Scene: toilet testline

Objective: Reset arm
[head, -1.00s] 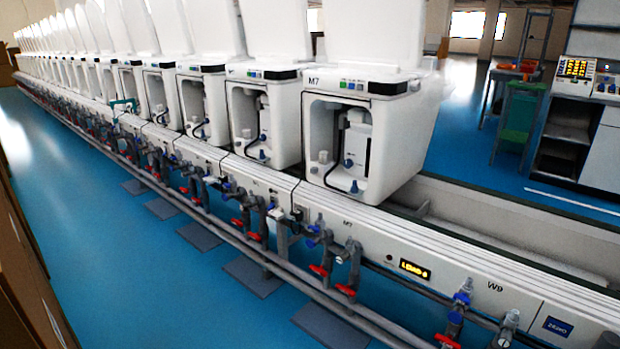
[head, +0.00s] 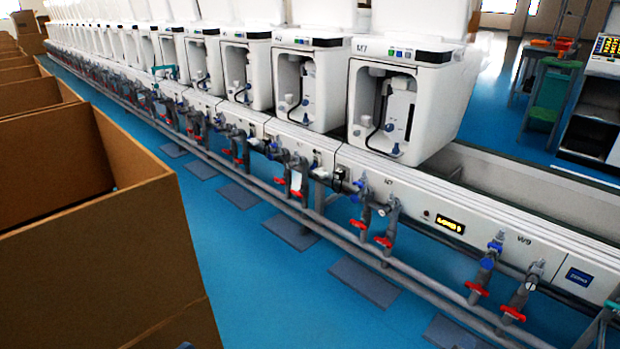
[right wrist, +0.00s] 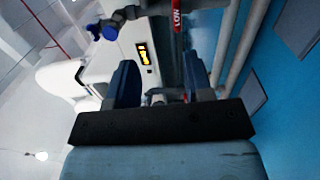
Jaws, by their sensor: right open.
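My right gripper (right wrist: 160,88) shows in the right wrist view with its two dark blue fingers apart and nothing between them. Beyond the fingers are grey pipes, a valve with a blue knob (right wrist: 110,32) and the white rail with a lit yellow display (right wrist: 144,54). I cannot tell whether the fingers touch any pipe. Neither gripper shows in the head view, so my left gripper is out of sight.
A long row of white toilet units, the nearest marked M7 (head: 400,105), stands on the white test line (head: 400,190). Pipes with red-handled valves (head: 383,242) run along its front. Open cardboard boxes (head: 150,240) stand at left.

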